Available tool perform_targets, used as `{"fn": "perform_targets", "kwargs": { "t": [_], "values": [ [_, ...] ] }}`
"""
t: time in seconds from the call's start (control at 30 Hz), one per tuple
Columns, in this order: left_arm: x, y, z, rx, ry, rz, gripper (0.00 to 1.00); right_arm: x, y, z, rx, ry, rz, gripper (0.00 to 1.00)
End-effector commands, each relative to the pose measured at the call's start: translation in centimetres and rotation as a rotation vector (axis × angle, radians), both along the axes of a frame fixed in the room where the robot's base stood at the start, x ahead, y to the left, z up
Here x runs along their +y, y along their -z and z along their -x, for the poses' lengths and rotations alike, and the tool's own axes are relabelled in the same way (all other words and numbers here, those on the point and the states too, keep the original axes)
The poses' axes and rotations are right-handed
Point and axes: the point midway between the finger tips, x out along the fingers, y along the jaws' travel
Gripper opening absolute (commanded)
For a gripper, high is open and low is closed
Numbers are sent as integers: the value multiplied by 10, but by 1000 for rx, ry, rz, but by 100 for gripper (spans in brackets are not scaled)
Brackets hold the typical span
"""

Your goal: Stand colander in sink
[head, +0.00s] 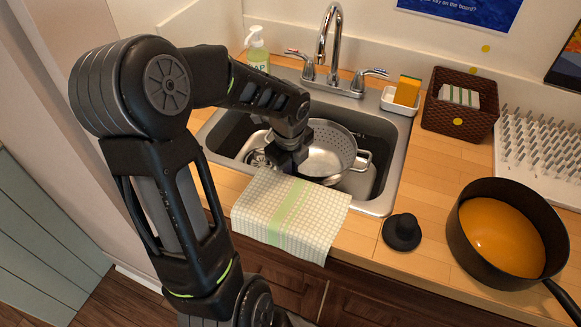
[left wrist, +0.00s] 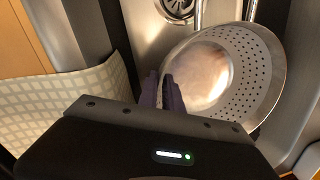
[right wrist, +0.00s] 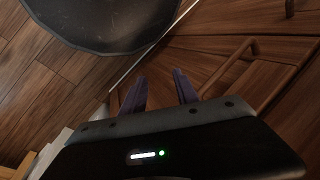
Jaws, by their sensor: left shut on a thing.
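The metal colander (head: 338,147) with a perforated wall is inside the sink (head: 397,160), on its right-hand side near the middle. It also shows in the left wrist view (left wrist: 245,62), with its open side up and toward the camera. My left gripper (head: 287,158) reaches down into the sink and is shut on the colander's near left rim; its fingers show at that rim in the left wrist view (left wrist: 171,92). The arm hides part of the colander's left side. I cannot tell whether its base touches the sink floor. My right gripper (right wrist: 160,92) is open and empty, outside the head view.
A checked towel (head: 290,215) hangs over the counter's front edge. A black stopper (head: 402,232) and a dark pot (head: 505,240) of orange liquid stand to the right. The faucet (head: 330,40), soap bottle (head: 257,50), sponge holder (head: 400,98), basket (head: 458,125) and drying rack (head: 545,160) are behind.

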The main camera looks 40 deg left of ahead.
Motion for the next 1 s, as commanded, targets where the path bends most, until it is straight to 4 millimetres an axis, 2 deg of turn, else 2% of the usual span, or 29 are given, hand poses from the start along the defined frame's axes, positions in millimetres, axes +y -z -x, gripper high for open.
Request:
{"fn": "perform_targets", "kwargs": {
  "t": [0.3, 0.33, 0.57, 0.83, 1.0],
  "values": [
    [0, 2, -1, -4, 0, -1, 0, 0, 2, 0, 0, 0, 0, 36],
    [0, 1, 0, -1, 0, 0, 12, 0, 1, 0, 0, 0, 0, 36],
    [0, 1, 0, -1, 0, 0, 31, 0, 1, 0, 0, 0, 0, 36],
    [0, 0, -1, -2, 0, 0, 31, 0, 0, 0, 0, 0, 0, 36],
    [0, -10, 0, -4, -1, -2, 31, 0, -1, 0, 0, 0, 0, 36]
  ]
}}
